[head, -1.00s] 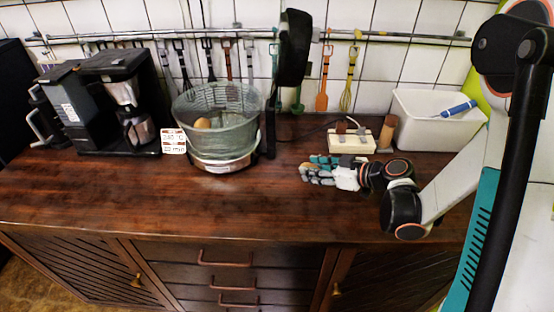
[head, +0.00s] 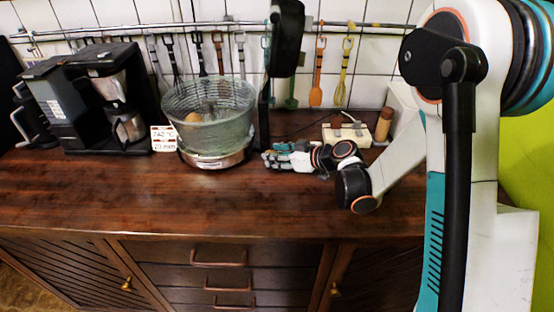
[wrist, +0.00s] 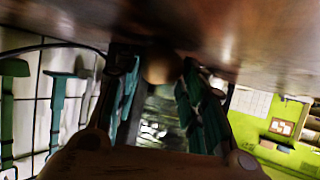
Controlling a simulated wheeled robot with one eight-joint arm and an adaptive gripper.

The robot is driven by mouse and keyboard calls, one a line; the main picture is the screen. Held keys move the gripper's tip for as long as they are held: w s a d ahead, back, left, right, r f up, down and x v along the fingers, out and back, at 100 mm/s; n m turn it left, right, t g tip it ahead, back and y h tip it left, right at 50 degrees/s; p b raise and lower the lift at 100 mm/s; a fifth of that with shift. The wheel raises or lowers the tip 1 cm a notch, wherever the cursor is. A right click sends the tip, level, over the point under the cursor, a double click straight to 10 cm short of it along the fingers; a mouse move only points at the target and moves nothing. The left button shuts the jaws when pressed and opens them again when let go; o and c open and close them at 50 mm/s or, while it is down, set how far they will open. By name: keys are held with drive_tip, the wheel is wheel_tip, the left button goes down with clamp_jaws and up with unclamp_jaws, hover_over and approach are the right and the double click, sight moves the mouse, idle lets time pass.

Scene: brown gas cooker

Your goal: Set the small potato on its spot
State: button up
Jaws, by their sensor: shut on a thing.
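My gripper (head: 272,160) is low over the wooden counter, just right of the glass bowl's base, with its fingers pointing left. In the wrist view my gripper (wrist: 160,90) is shut on a small, round, brown thing, which I take to be the small potato (wrist: 162,67). The head view does not show the potato between the fingers. I cannot tell whether it touches the counter. No marked spot for it stands out clearly.
A clear steamer bowl (head: 222,134) holding a round orange-brown item (head: 193,117) stands left of my gripper. A small card (head: 164,138) and black coffee machine (head: 105,95) are further left. A cream box (head: 346,134) stands behind right. The front counter (head: 150,200) is clear.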

drive_tip(key=shift+f, duration=0.1)
drive_tip(key=o, duration=1.1)
